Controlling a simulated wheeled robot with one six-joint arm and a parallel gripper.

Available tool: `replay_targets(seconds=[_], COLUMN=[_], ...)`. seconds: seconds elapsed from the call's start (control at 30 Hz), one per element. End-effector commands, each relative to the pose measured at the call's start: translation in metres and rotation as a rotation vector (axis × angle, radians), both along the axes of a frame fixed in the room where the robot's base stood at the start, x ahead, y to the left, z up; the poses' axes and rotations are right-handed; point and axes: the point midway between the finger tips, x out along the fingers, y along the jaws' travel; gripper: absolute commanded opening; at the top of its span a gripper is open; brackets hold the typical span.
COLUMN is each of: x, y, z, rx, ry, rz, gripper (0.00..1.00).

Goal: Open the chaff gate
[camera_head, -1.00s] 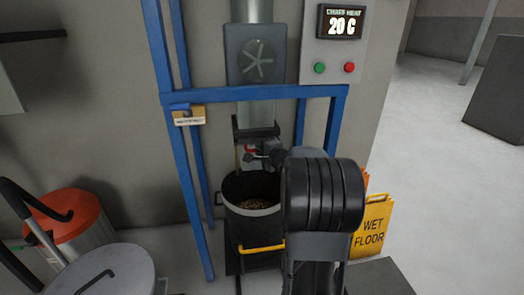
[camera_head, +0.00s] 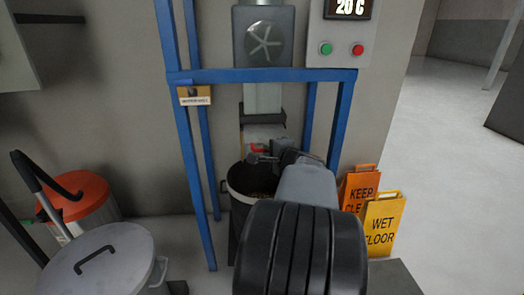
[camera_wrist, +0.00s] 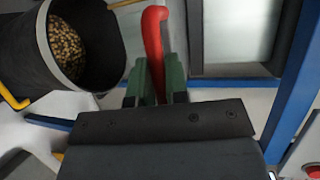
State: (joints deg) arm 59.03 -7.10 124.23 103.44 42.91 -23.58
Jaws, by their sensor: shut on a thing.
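The chaff gate's red handle (camera_wrist: 155,40) shows in the wrist view between the two green fingers of my gripper (camera_wrist: 156,82). The gripper is shut on the handle. In the head view my gripper (camera_head: 262,157) is at the foot of the grey chute (camera_head: 262,98), just above the black bucket (camera_head: 238,215). Only a bit of red shows there, and my arm hides most of the handle and the gate. The wrist view shows the bucket's pale rim (camera_wrist: 52,65) at upper left, with brown pellets (camera_wrist: 67,48) inside.
A blue frame (camera_head: 262,76) stands around the chute, its posts on both sides of my arm. Orange and yellow warning signs (camera_head: 381,224) stand at right. A lidded grey bin (camera_head: 105,262) and an orange-topped bin (camera_head: 78,196) stand at left.

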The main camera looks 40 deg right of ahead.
Motion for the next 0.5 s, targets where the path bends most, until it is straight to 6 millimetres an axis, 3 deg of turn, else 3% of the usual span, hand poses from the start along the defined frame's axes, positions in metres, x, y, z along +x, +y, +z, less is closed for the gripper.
replay_targets(seconds=[0.17,0.2,0.4,0.5], x=[-0.0011,-0.0012,-0.0007,-0.0002], y=[-0.0017,-0.0019,-0.0016,-0.0012], z=[-0.0007,-0.0006,-0.0004,-0.0003], rx=[0.001,0.001,0.000,0.000], ry=[0.002,0.002,0.001,0.001], rz=[-0.005,-0.005,-0.004,-0.002], gripper=[0.00,0.17,0.37,0.39])
